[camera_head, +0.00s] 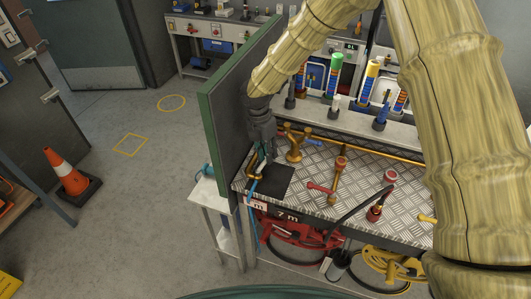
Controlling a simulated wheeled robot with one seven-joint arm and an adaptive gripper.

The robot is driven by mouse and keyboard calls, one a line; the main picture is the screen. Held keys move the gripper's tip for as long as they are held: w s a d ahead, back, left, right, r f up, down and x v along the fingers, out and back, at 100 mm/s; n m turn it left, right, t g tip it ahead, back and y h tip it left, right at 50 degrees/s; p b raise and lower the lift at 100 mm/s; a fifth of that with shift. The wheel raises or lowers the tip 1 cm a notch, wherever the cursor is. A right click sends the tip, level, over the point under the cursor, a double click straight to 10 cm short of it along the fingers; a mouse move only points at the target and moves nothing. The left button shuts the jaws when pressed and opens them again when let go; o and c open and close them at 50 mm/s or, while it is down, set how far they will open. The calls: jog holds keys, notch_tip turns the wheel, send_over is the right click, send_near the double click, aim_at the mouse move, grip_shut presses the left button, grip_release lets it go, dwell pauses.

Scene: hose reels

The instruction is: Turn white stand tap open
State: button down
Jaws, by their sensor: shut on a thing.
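My dark gripper (263,158) points down at the left end of the metal-plated bench top, beside the green-edged panel. It is shut on a small part of a tap, which I take to be the white stand tap. Brass-coloured metal of this tap (251,176) shows just below and left of the fingertips.
The green-edged panel (222,128) stands close on the left. Red (300,240) and yellow (385,268) reels hang below. A cone (68,169) stands on open floor.

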jog(key=c, duration=1.5)
grip_release()
notch_tip(320, 180, up, 10)
